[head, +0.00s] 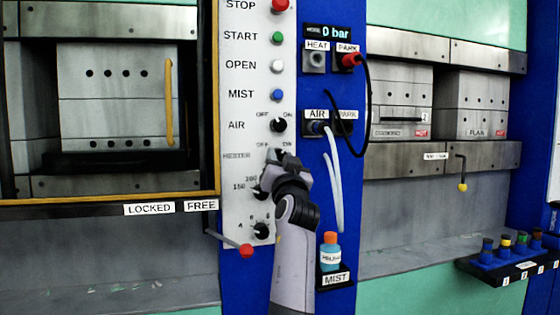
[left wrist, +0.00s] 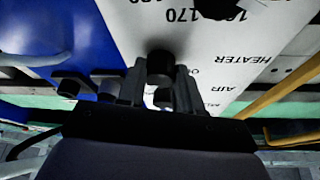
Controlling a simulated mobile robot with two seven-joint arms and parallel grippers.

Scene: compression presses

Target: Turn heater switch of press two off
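The heater switch is a black knob on the white control panel (head: 234,90), in the row labelled HEATER, with OFF and ON marked above it. In the left wrist view, seen upside down, the dark knob (left wrist: 160,63) lies between the tips of my left gripper (left wrist: 161,75). The fingers stand on both sides of it, seemingly with narrow gaps. My right gripper is not in view.
The black air knob (head: 278,125) is just above. The temperature dial (head: 262,192) and a lower dial (head: 262,230) are below. A red-tipped lever (head: 246,250) sticks out under the panel. Hoses (head: 334,180) hang at the right, above a MIST bottle (head: 330,255).

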